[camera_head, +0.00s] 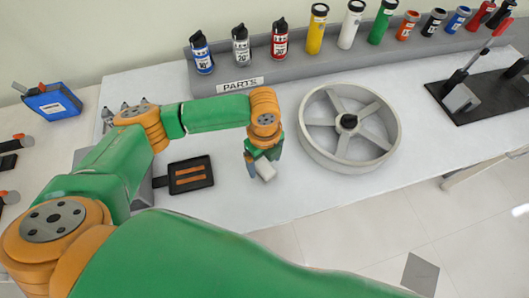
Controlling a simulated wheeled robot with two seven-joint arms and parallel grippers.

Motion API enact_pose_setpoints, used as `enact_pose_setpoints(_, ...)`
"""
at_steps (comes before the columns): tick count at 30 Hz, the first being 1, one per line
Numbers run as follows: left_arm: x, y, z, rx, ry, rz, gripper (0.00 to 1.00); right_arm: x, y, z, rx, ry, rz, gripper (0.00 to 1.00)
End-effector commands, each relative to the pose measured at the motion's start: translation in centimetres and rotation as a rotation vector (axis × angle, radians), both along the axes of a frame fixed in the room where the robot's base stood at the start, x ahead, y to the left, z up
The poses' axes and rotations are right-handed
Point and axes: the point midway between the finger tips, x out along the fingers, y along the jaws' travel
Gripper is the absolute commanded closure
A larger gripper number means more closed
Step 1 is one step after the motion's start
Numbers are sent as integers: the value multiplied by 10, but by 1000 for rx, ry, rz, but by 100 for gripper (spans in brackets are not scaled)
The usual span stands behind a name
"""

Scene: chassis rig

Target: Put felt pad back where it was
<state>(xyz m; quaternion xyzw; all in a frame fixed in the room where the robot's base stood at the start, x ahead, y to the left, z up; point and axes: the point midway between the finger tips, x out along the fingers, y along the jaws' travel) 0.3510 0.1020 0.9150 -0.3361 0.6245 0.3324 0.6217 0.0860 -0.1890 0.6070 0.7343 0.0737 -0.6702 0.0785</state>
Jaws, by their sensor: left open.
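I cannot identify the felt pad with certainty. A flat dark grey square (420,274) lies on the floor in front of the table, at the lower right of the head view; whether it is the pad or part of the floor I cannot tell. My left gripper (260,171) is open and points down over the white table, between a black tray and a large grey wheel. A small pale block-like shape shows at its fingertips; I cannot tell if it is a finger or a separate thing. My right gripper is out of view.
The black tray (172,184) holds orange-brown strips. The spoked wheel (308,145) lies to the right. Several bottles stand on a grey rack labelled PARTS (240,85) at the back. A black base with a red-handled clamp (462,97) is at right. The front table strip is clear.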

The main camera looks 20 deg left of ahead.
Motion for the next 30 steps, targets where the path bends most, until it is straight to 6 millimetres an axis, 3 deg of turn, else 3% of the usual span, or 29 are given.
enact_pose_setpoints(6, 2, 0, 61, -2, -7, 0, 15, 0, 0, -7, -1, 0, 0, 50)
enact_pose_setpoints(12, 1, 0, 92, 0, -2, 1, 15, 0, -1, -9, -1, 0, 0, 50)
enact_pose_setpoints(30, 0, 1, 95, 0, 0, 1, 15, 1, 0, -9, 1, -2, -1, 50)
